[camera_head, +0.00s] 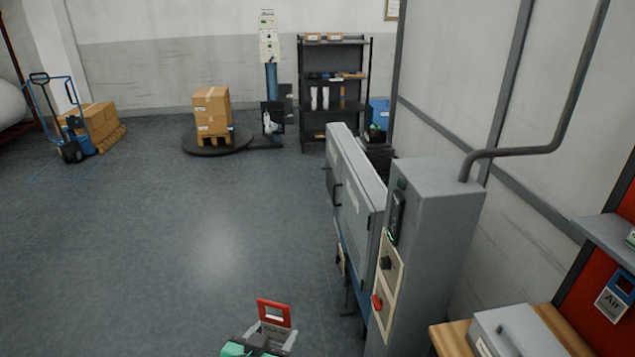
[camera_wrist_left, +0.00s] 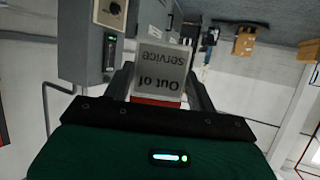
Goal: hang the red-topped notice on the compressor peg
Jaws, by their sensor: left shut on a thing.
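A black knob (camera_head: 386,263) and a red knob (camera_head: 377,302) stick out of the cabinet's beige plates. I cannot make out which part is the compressor peg. My right gripper is not in view.
A blue-topped "Air" tag (camera_head: 611,302) hangs on a red panel at right. A grey box (camera_head: 515,335) sits on a wooden top. A long grey unit (camera_head: 355,190) stands behind the cabinet. The floor (camera_head: 200,240) at left is clear.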

